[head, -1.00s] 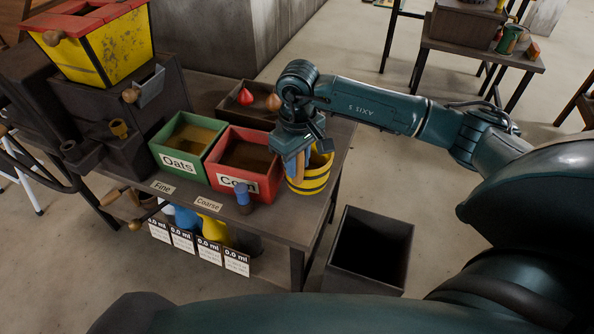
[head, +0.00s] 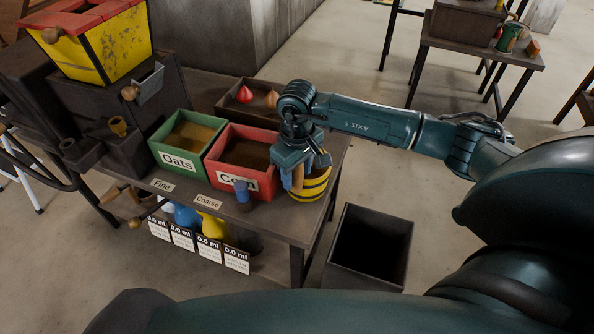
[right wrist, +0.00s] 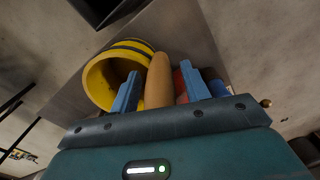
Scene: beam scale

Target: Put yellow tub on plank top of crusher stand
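The yellow tub (head: 314,187), with black bands, sits at the right front corner of the dark table. In the right wrist view its open mouth (right wrist: 108,84) faces the camera at left. My right gripper (head: 298,178) is at the tub's near left side and hides part of its rim. In the right wrist view, a wooden handle-like piece (right wrist: 158,82) lies between the fingers beside the tub, with a visible gap at the right finger. The dark crusher stand (head: 100,105) appears at left, under a yellow hopper with a red rim. My left gripper is out of view.
A red Corn bin (head: 276,187) stands close left of the tub, with a green Oats bin (head: 158,140) beyond it. A small blue-topped object (head: 242,190) is at the table's front. An open dark box (head: 345,278) stands on the floor at right.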

